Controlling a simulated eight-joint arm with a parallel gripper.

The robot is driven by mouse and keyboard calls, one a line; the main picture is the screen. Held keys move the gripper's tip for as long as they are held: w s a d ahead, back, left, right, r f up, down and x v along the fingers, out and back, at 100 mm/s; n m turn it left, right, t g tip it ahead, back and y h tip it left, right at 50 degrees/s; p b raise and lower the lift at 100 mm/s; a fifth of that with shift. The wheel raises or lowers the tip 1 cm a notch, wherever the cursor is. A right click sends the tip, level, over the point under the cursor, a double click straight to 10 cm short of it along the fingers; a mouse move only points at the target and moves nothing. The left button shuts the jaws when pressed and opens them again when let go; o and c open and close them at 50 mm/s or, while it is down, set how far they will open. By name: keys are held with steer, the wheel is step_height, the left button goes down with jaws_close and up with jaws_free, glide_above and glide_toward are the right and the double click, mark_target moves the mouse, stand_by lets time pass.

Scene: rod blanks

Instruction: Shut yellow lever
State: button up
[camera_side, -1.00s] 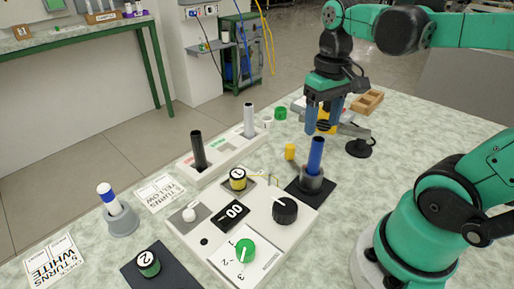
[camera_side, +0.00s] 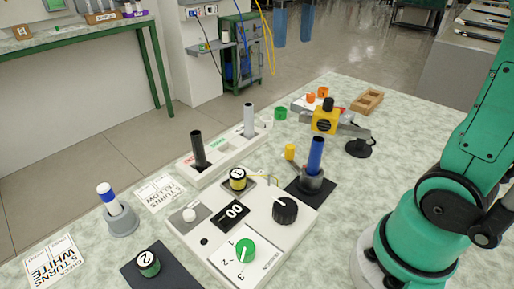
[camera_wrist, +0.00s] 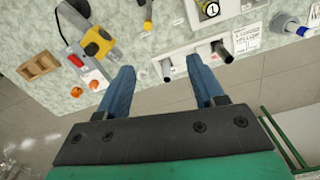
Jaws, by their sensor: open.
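The yellow-ended lever (camera_side: 290,151) stands up beside the grey holder (camera_side: 312,183) that carries an upright blue rod (camera_side: 316,155). A short arm joins the lever to the holder side, and I cannot tell whether it is shut. A yellow tip that looks like the lever shows at the top of the wrist view (camera_wrist: 148,25). My gripper (camera_wrist: 158,72) is open and empty, with its two blue fingers well apart. In the side view my gripper (camera_side: 293,24) is high at the top edge, far above the table and clear of the lever.
A yellow block with a black knob (camera_side: 325,121) stands behind the blue rod, near a black round stand (camera_side: 359,149) and wooden tray (camera_side: 367,102). The white panel (camera_side: 205,240) has dials. A white rack (camera_side: 222,155) holds black and white rods.

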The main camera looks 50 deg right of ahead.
steer(key=shift+w+a+n, duration=0.15)
steer(key=shift+w+n, duration=0.15)
steer(key=shift+w, duration=0.9)
steer(key=shift+f, duration=0.1)
steer(key=c, duration=0.4)
steer(key=d+f+m, duration=0.1)
steer(key=f+m, duration=0.1)
steer(key=m, duration=0.1)
steer(key=d+f+m, duration=0.2)
steer(key=d+f+m+y, duration=0.1)
steer(key=f+m, duration=0.1)
steer(key=m, duration=0.1)
steer(key=shift+w+d+f+m, duration=0.1)
steer(key=shift+d+f+m, duration=0.1)
steer(key=shift+d+m, duration=0.15)
jaws_close()
steer(key=s+d+f+m+t+y, duration=0.1)
steer(key=s+d+f+m, duration=0.1)
steer(key=f+m, duration=0.35)
steer(key=s+d+f+m+y, duration=0.1)
steer(key=s+d+f+m, duration=0.2)
steer(key=m, duration=0.4)
steer(key=x, duration=0.7)
steer(key=w+x, duration=0.1)
steer(key=x, duration=0.3)
steer(key=shift+w+r, duration=0.1)
